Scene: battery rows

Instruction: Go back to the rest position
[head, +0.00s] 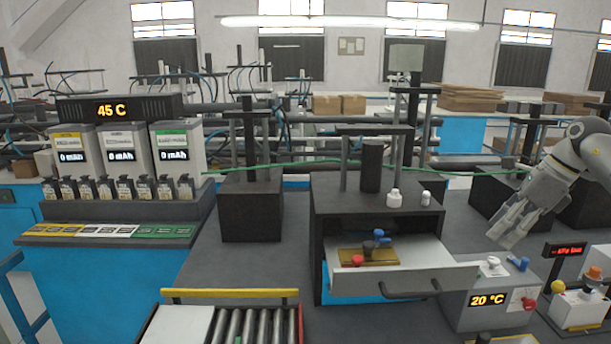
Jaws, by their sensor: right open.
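My right gripper (513,222) comes in from the right side of the head view. It is open and empty, with its fingers pointing down and to the left. It hangs above the grey box with the 20 °C display (490,300), to the right of the pulled-out drawer (435,262). My left gripper is not in view.
The open drawer holds a brass plate (385,255) with red and blue knobs. Three cells reading 0 mAh (122,150) stand at left under a 45 C display (112,110). A roller conveyor (262,328) is at the front. A red-lit display (567,252) stands right of the gripper.

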